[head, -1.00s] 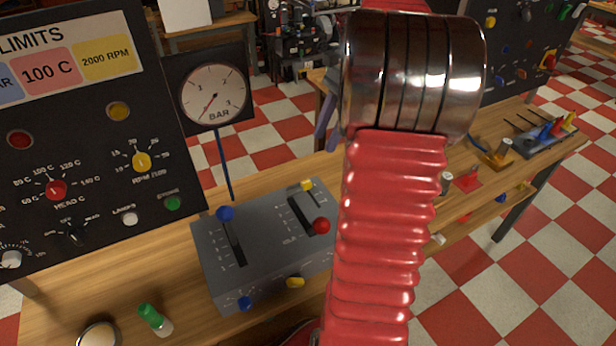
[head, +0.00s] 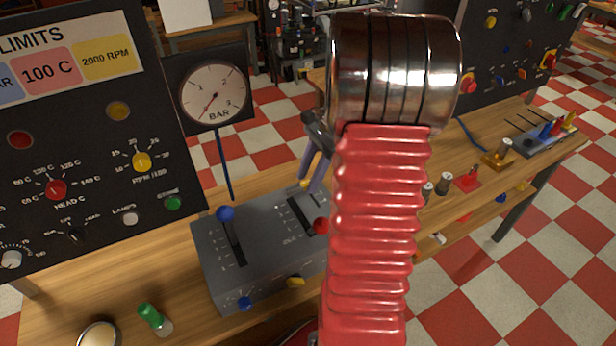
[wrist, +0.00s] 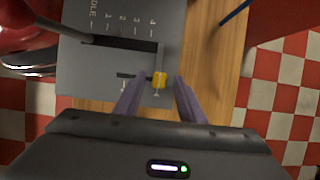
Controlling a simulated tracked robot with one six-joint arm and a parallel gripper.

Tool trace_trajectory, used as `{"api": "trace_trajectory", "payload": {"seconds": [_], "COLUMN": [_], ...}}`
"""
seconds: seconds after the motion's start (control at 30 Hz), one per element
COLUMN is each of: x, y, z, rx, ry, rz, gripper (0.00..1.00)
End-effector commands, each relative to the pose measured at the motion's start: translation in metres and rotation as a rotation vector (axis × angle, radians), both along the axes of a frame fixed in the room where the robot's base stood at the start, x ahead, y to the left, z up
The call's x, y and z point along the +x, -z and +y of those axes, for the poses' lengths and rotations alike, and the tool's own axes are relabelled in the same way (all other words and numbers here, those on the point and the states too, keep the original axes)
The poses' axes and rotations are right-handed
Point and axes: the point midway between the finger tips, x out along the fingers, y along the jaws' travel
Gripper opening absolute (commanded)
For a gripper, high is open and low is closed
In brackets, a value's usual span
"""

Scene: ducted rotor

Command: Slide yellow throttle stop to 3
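The yellow throttle stop (wrist: 159,80) is a small yellow block on the grey lever box (wrist: 90,72). In the wrist view it sits at the right end of its short slot, about level with the 4 mark. My gripper (wrist: 159,79) is open, with one purple-grey finger on each side of the stop and small gaps showing. In the head view the stop (head: 304,184) is partly hidden by my gripper (head: 311,182), which points down at the box. The red throttle knob (head: 321,226) is at the idle end of its slot.
A blue-knobbed lever (head: 226,214) stands on the left of the box. A pressure gauge (head: 213,93) and a dark panel (head: 90,150) rise behind and left. A green-capped item (head: 152,317) lies on the wooden bench (head: 110,283). Bare bench lies right of the box in the wrist view.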

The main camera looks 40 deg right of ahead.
Motion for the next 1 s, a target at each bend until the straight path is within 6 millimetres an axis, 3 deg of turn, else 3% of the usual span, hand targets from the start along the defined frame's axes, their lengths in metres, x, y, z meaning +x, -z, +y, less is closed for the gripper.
{"api": "trace_trajectory", "payload": {"seconds": [0.33, 0.83, 1.0], "x": [0.0, 0.0002, 0.0005], "y": [0.003, 0.0027, 0.0026], "z": [0.0012, 0.0008, 0.0006], "rx": [0.0, 0.0, -0.001], "ry": [0.0, 0.0, 0.001], "rz": [0.0, -0.001, -0.001], "gripper": [0.35, 0.0, 0.0]}}
